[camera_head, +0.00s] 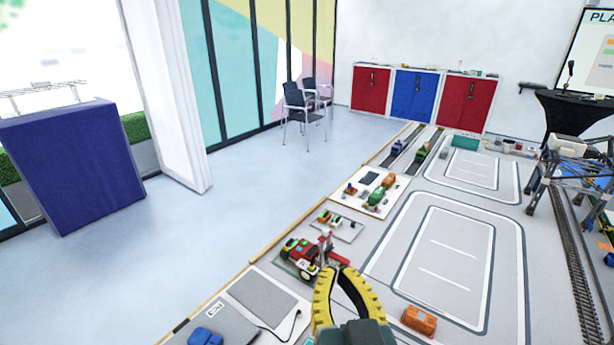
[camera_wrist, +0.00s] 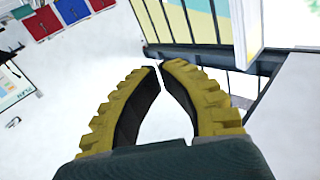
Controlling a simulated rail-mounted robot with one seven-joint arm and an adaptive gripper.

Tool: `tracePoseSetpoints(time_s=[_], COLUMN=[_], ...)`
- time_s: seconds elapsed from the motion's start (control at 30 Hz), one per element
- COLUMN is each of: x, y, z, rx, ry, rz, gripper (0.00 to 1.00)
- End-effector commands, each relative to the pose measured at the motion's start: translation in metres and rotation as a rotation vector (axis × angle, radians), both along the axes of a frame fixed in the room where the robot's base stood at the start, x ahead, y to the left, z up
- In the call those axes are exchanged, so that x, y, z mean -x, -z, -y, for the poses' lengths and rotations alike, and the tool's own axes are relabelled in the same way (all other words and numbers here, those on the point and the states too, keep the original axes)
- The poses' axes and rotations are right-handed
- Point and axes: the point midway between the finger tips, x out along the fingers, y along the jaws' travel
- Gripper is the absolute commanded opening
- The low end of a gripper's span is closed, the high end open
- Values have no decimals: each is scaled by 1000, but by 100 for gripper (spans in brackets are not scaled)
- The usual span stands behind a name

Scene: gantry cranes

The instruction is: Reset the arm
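My gripper (camera_head: 340,271) has two curved yellow ribbed fingers and a dark body. It is at the bottom middle of the head view, in front of a red tractor model (camera_head: 325,252) on the layout table. In the wrist view, my gripper (camera_wrist: 160,66) has its fingertips almost meeting, with a thin gap at the tips and an empty bowed space behind them. Nothing is held. The rest of my arm is mostly hidden.
The long layout table (camera_head: 452,257) carries an orange block (camera_head: 418,320), a blue block (camera_head: 205,337), small vehicles and a crane frame (camera_head: 575,170) at right. Two chairs (camera_head: 303,105), cabinets (camera_head: 413,95) and a blue panel (camera_head: 72,165) stand beyond. The floor at left is clear.

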Motion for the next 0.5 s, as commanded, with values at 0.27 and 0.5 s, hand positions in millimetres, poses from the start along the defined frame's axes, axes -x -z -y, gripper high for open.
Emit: tracePoseSetpoints(time_s=[0.27,0.5], x=[83,82], y=[-150,-245], z=[23,23], rx=[90,80], ry=[138,135], rz=[401,394], gripper=[0,0])
